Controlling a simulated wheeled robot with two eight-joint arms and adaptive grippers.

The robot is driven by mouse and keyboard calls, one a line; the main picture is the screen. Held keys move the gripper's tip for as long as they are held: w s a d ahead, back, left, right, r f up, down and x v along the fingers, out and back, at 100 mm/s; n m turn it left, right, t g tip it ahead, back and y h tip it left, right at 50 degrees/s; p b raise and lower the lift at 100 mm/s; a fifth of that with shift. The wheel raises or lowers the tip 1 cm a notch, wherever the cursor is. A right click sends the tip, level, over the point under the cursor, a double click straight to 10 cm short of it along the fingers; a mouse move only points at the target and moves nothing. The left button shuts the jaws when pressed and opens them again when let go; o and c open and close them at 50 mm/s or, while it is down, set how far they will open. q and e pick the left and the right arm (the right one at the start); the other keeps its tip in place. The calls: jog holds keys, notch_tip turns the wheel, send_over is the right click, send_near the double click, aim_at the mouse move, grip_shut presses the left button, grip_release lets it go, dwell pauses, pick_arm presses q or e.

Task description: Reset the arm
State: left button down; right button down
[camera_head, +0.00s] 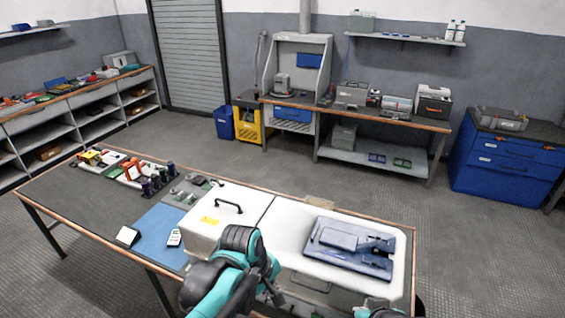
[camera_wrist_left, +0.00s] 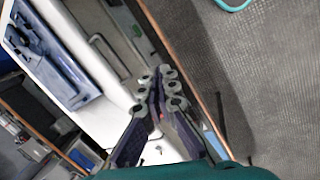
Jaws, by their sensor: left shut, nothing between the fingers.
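My left arm, teal and black, comes in at the bottom of the head view in front of the white cabinet (camera_head: 275,215) on the workbench. Its left gripper (camera_head: 277,296) points down near the cabinet's front and is partly hidden by the arm. In the left wrist view the left gripper (camera_wrist_left: 160,95) has its dark fingers together with nothing between them, beside the bench edge.
A blue-grey case (camera_head: 350,245) lies on the cabinet's right part. A blue mat (camera_head: 160,232), a small white card (camera_head: 128,236) and several small parts are on the bench to the left. Open floor (camera_head: 270,165) lies behind the bench, before a blue drawer chest (camera_head: 500,165).

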pick_arm(q)
jog(key=s+a+f+m+t+y+b, duration=0.1)
jog(key=s+a+f+m+t+b, duration=0.1)
jog(key=a+f+b, duration=0.4)
jog(key=s+a+f+m+t+y+b, duration=0.1)
jog(key=s+a+f+m+t+b, duration=0.2)
jog(key=a+f+m+b, duration=0.3)
jog(key=s+a+m, duration=0.1)
jog(key=a, duration=0.2)
jog(key=shift+s+a+b, duration=0.3)
jog(key=shift+b, duration=0.1)
